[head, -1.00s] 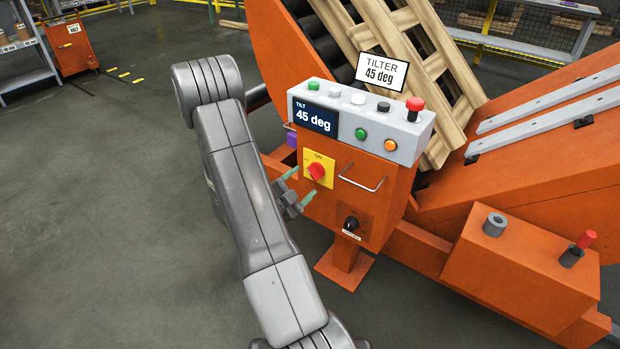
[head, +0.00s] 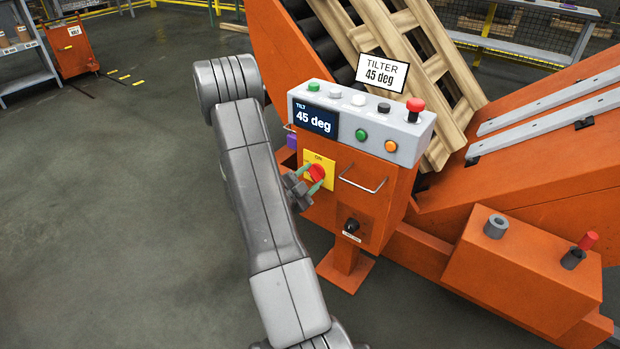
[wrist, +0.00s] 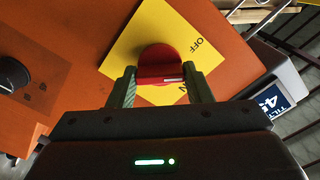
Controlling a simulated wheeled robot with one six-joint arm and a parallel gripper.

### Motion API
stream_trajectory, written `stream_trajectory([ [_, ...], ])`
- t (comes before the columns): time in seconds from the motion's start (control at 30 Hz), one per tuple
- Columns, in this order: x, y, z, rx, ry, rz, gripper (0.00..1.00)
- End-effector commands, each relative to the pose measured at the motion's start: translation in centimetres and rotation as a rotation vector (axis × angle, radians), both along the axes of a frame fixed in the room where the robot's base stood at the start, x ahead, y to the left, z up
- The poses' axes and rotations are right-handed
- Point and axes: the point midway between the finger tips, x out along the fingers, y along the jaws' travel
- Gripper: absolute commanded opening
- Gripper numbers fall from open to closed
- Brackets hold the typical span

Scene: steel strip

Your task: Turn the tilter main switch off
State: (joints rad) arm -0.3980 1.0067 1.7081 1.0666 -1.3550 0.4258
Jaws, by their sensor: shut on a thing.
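The tilter main switch is a red rotary knob (head: 317,172) on a yellow plate (head: 327,161) on the front of the orange control box. The plate reads "ON" at its top in the head view. In the wrist view the red knob (wrist: 160,66) sits between the two greenish fingers of my gripper (wrist: 161,86), and the yellow plate (wrist: 191,32) shows "OFF". My gripper (head: 312,180) is at the plate in the head view, with its fingers shut on the knob. The display (head: 316,119) reads 45 deg.
Above the switch is a grey panel with several buttons and a red mushroom button (head: 415,106). A metal handle (head: 362,180) is to the right of the switch, and a black selector knob (head: 351,225) is below. A purple object (head: 291,140) is at the box's left side.

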Motion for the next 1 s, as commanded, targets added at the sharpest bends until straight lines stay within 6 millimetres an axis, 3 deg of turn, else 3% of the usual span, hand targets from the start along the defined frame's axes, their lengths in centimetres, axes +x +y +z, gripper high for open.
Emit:
stream_trajectory([
  [0.37, -0.02, 0.01, 0.00, -0.089, 0.066, -0.001, 0.23],
  [1.0, -0.04, 0.01, 0.04, -0.505, 0.370, 0.001, 0.23],
])
